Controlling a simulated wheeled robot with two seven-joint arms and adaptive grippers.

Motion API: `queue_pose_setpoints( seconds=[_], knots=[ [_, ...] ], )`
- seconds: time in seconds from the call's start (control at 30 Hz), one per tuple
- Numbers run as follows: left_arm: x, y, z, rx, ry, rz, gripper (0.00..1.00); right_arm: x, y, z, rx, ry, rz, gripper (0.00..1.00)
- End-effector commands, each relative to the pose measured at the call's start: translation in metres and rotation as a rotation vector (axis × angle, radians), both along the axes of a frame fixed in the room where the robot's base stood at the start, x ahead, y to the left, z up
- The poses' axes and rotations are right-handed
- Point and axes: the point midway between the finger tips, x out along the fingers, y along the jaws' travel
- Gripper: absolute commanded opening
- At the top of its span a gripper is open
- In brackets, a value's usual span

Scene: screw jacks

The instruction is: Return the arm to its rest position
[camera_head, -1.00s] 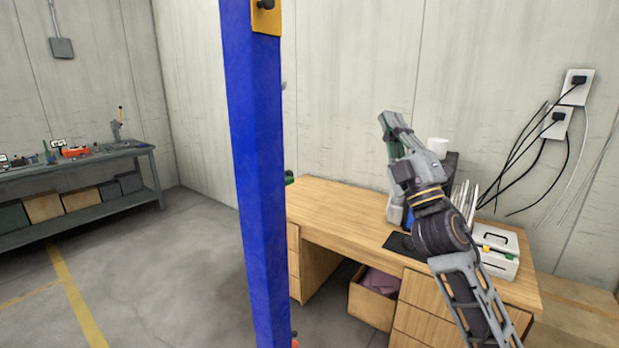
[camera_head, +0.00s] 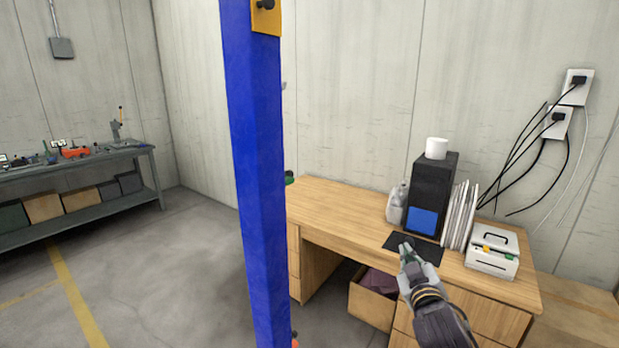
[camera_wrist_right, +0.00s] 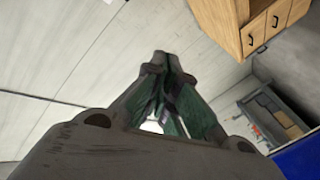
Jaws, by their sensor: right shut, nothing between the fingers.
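My right gripper (camera_head: 406,249) is in the head view at the lower right, in front of the wooden desk. Its fingertips overlap the desk's front edge and the black mat in the picture. In the right wrist view the green-padded fingers (camera_wrist_right: 167,62) meet at the tips, shut with nothing between them. My right forearm runs down out of the picture at the bottom. My left gripper is not in view.
The wooden desk (camera_head: 345,208) holds a black box (camera_head: 430,180), white papers and a white case (camera_head: 492,252). A blue post (camera_head: 258,180) rises left of the desk. A workbench (camera_head: 130,152) is far left, with clear floor between.

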Motion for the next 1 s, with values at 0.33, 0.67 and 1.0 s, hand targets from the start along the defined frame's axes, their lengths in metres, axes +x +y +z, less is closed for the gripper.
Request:
queue_pose_setpoints(
  seconds=[0.33,0.67,1.0],
  knots=[
    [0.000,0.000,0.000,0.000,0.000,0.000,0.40,-0.063,-0.003,-0.121,0.154,0.378,-0.051,0.00],
    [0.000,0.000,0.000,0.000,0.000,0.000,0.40,-0.152,0.006,-0.213,0.276,0.740,-0.087,0.00],
    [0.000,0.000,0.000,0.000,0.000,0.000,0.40,-0.228,0.016,-0.261,0.350,1.003,-0.106,0.00]
  ],
)
